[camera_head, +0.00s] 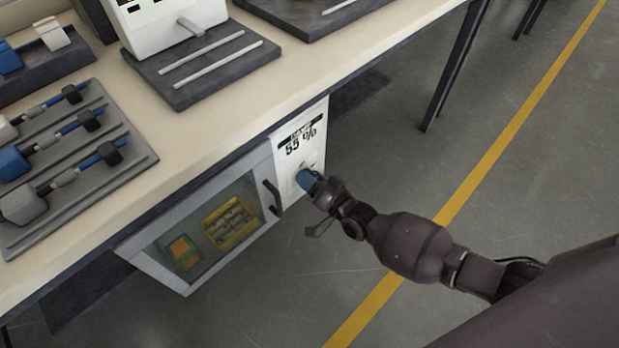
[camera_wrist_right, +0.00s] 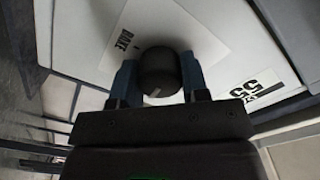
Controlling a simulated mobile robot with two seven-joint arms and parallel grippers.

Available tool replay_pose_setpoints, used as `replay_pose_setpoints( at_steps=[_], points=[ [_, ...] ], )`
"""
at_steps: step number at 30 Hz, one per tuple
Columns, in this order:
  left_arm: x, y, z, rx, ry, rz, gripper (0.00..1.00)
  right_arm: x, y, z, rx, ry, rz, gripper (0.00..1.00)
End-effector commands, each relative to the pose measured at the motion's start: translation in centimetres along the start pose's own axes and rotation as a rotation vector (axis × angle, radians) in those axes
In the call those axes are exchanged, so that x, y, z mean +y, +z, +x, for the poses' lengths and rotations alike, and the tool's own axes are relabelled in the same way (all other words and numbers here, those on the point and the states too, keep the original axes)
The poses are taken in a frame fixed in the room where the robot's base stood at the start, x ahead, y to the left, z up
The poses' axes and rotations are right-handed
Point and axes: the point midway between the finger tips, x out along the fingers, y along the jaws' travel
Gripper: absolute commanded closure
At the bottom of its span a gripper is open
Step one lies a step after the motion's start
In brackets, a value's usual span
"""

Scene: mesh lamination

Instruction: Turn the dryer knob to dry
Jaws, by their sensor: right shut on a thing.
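The dryer (camera_head: 286,170) is a white cabinet under the bench, with a front panel that reads 55 %. Its black round knob (camera_wrist_right: 158,72) shows in the right wrist view, with a short pale pointer mark on its face. My right gripper (camera_head: 305,178) is at the panel just below the reading, and mostly hides the knob in the head view. In the right wrist view its two blue fingers (camera_wrist_right: 158,80) are on both sides of the knob, shut on it. A printed label beside the knob seems to read BAKE. My left gripper is not in view.
The dryer's glass door (camera_head: 175,245) is shut, with a black handle (camera_head: 271,197) left of my gripper; a yellow tray (camera_head: 229,222) is inside. The bench top (camera_head: 185,125) holds a white device (camera_head: 170,25) and a grey rack (camera_head: 75,160). The floor at right is clear.

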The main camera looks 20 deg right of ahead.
Motion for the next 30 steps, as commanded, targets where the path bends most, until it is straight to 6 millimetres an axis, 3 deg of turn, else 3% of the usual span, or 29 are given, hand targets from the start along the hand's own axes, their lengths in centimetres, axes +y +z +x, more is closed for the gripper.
replay_pose_setpoints(
  at_steps=[9, 24, 25, 30],
  points=[
    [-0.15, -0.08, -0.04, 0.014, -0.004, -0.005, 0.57, 0.06, 0.01, -0.02, 0.000, 0.001, 0.109, 0.82],
    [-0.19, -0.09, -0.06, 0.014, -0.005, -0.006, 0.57, 0.03, -0.05, 0.00, 0.001, 0.000, 0.126, 0.82],
    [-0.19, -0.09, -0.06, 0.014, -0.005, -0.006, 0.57, 0.03, -0.05, 0.00, 0.001, 0.000, 0.126, 0.57],
    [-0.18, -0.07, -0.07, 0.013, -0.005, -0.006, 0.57, 0.03, -0.03, 0.00, 0.001, 0.000, 0.125, 0.33]
  ],
)
